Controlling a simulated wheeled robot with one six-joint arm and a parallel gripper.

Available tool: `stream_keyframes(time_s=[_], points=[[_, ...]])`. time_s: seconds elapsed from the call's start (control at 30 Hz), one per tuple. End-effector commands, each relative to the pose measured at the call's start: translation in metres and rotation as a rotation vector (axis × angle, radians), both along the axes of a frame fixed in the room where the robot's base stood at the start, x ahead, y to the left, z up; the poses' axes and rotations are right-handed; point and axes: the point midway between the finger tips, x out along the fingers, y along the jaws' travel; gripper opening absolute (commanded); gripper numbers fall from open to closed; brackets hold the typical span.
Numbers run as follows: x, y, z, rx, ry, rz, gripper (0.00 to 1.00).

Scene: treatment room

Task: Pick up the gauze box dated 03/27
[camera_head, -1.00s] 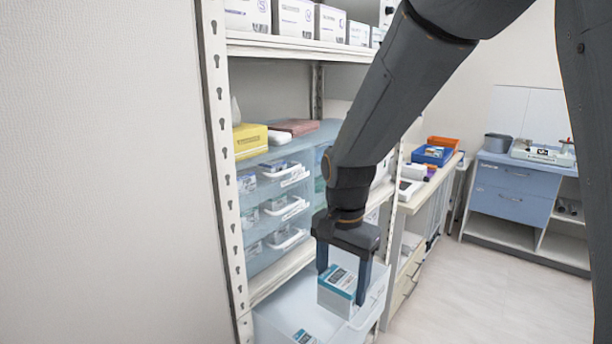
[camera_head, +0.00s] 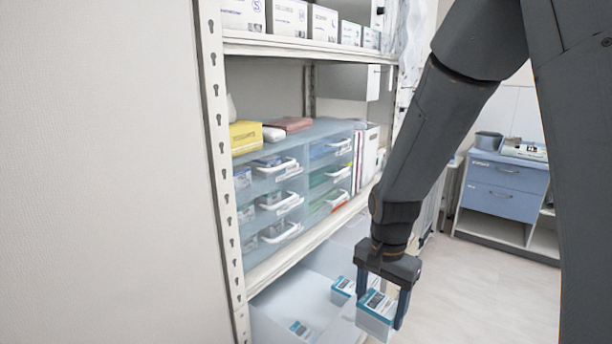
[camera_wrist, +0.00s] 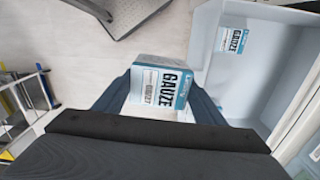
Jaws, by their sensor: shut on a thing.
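My gripper (camera_head: 382,312) is shut on a white and teal gauze box (camera_head: 374,323), one finger on each side. In the wrist view the held gauze box (camera_wrist: 160,84) shows the word GAUZE and a smaller printed line that I cannot read surely as a date. The box hangs just outside the right edge of a pale bin (camera_head: 318,290) on the low shelf. A second gauze box (camera_head: 342,289) sits in the bin behind it. Another box (camera_head: 301,329) lies near the bin's front. The wrist view shows one gauze box (camera_wrist: 231,40) in the bin.
A metal shelf (camera_head: 290,262) with blue drawers (camera_head: 262,172) stands above the bin. White boxes line the upper shelf. A blue cabinet (camera_head: 507,190) stands at the back right. Open floor (camera_head: 470,295) lies to the right of the bin.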

Motion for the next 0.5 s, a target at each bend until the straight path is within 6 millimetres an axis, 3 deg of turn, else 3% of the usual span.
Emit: stream_keyframes(time_s=[0.1, 0.5], points=[[0.011, -0.021, -0.040, -0.001, 0.007, 0.084, 0.41], [0.047, -0.074, -0.154, 0.001, 0.005, 0.484, 0.41]])
